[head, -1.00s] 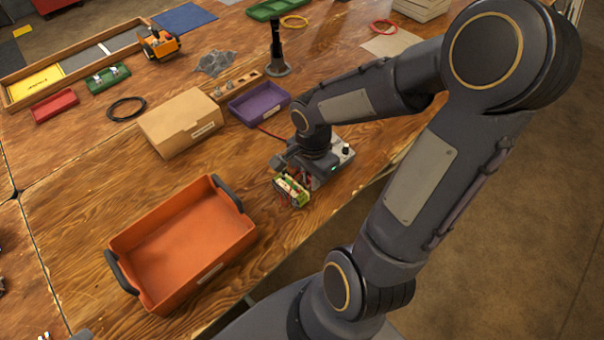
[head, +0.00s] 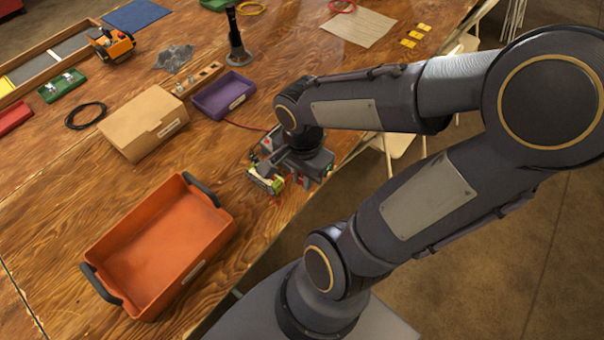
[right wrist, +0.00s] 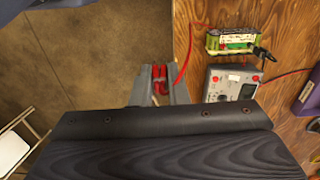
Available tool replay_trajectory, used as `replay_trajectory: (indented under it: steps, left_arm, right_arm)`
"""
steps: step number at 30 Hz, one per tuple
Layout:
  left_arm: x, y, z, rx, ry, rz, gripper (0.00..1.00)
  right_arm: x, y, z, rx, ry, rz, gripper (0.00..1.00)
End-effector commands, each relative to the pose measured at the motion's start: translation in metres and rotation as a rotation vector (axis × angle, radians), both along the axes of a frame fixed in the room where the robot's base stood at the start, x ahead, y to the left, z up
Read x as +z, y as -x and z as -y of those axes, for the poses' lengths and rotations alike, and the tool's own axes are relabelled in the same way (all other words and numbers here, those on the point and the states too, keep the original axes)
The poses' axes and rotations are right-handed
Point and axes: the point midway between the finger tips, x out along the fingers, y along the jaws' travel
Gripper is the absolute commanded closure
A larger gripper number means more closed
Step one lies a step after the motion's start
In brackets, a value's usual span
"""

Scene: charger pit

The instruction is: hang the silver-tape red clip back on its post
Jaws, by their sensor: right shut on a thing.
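My right gripper (head: 302,163) is over the near edge of the table in the head view, its fingertips hidden there. In the right wrist view its fingers (right wrist: 160,86) are shut on a red clip (right wrist: 160,75), with a red lead running up from it. I cannot make out any silver tape on the clip. The grey charger (right wrist: 231,86) lies to the right of the fingers, apart from the clip. It has red spots on its top that may be posts. My left gripper is not in view.
A green battery pack (right wrist: 232,40) with a black clip at its right end sits beside the charger. An orange tray (head: 160,245), a cardboard box (head: 140,120) and a purple bin (head: 224,95) stand on the table. Floor shows beyond the table edge.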

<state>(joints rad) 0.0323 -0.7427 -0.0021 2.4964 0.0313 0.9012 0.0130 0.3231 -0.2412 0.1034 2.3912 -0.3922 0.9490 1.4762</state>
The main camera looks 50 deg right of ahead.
Motion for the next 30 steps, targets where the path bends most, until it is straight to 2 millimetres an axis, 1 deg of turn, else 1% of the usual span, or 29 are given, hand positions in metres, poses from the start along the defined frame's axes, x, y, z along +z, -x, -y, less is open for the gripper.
replay_trajectory:
  steps: [2,4,8,12,18,22,30]
  left_arm:
    - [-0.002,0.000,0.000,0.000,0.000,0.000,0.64]
    - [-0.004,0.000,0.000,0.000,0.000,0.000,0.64]
    - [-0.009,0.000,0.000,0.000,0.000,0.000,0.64]
    - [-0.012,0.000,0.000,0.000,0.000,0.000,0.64]
    - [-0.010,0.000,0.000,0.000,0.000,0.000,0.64]
    - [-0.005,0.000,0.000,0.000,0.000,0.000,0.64]
    - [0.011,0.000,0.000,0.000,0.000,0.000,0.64]
  right_arm:
    - [-0.001,-0.001,0.001,0.000,-0.001,0.000,0.99]
    - [-0.001,-0.007,0.003,0.001,-0.001,-0.001,0.99]
    - [-0.003,-0.028,0.012,0.001,-0.002,0.000,0.99]
    - [-0.002,-0.060,0.025,0.001,-0.001,-0.001,0.99]
    - [0.000,-0.107,0.044,0.001,-0.001,-0.001,0.99]
    - [0.000,-0.137,0.056,0.000,-0.001,-0.001,0.99]
    - [0.002,-0.197,0.081,0.000,-0.001,-0.001,0.99]
